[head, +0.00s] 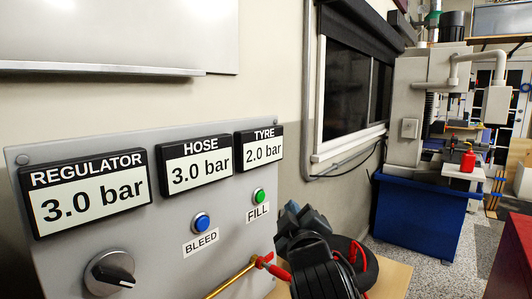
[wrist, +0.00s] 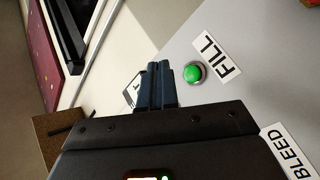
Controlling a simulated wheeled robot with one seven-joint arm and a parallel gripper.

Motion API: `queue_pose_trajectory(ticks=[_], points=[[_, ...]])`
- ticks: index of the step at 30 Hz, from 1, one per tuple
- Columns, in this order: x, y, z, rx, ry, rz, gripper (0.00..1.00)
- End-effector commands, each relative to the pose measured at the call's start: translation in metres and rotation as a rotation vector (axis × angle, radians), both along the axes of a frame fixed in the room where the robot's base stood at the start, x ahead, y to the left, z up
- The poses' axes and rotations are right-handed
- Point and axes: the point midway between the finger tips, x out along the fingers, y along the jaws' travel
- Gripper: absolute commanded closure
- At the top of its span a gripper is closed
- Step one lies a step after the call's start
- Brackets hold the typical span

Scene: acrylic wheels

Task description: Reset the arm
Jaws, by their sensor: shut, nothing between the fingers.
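My gripper (head: 300,218) is in front of the right end of the grey panel in the head view, low in the picture. In the wrist view its two dark blue fingers (wrist: 160,84) are closed together with nothing between them. The green FILL button (head: 258,196) is just up and left of the gripper in the head view. In the wrist view the green button (wrist: 194,73) shows just right of the fingertips. I cannot tell the exact gap between them.
The panel (head: 140,225) carries displays reading REGULATOR 3.0 bar (head: 88,188), HOSE 3.0 bar (head: 195,162) and TYRE 2.0 bar (head: 259,151). It also has a black knob (head: 110,272), a blue BLEED button (head: 201,222) and a brass pipe (head: 232,279). A machine on a blue base (head: 415,222) stands behind right.

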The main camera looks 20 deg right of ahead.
Motion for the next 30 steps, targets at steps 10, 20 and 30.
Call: queue_pose_trajectory(ticks=[10, 20, 30], points=[[0.0, 0.0, 0.0, 0.0, 0.0, 0.0, 1.0], [-0.038, -0.007, -0.049, 0.004, 0.02, 0.047, 1.0], [-0.149, -0.011, -0.138, 0.099, 0.074, 0.168, 1.0]])
